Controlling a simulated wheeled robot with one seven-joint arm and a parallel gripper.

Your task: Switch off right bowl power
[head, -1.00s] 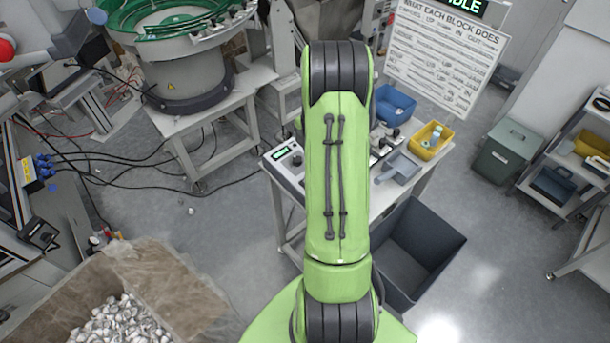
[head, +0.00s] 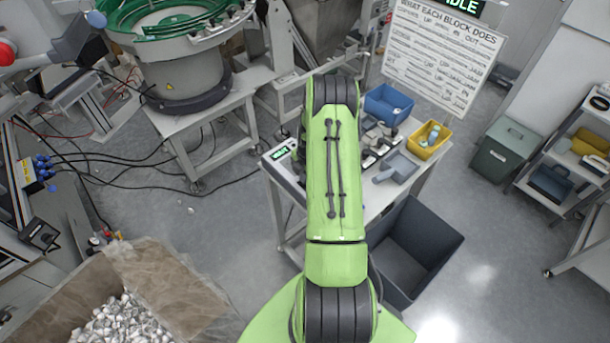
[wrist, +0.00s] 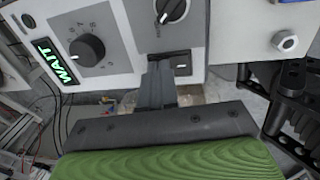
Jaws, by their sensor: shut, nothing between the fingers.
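In the wrist view a grey control panel (wrist: 120,22) carries a green display (wrist: 55,61) reading WAIT, a black dial (wrist: 87,48) with a scale, and a second black knob (wrist: 172,10). A small black switch (wrist: 182,64) with a pale mark sits at the panel's near edge. My gripper (wrist: 161,64) is shut and empty, with its fingertips right beside the switch, on its left. I cannot tell whether they touch it. In the head view the panel's left part (head: 282,153) shows on the bench, and my arm hides the rest and the gripper.
The bench (head: 388,192) also holds a blue bin (head: 389,104), a yellow bin (head: 428,141) and a grey scoop-like tray (head: 397,168). A dark open crate (head: 417,250) stands below it. A green-topped bowl feeder (head: 187,75) stands at the back left.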

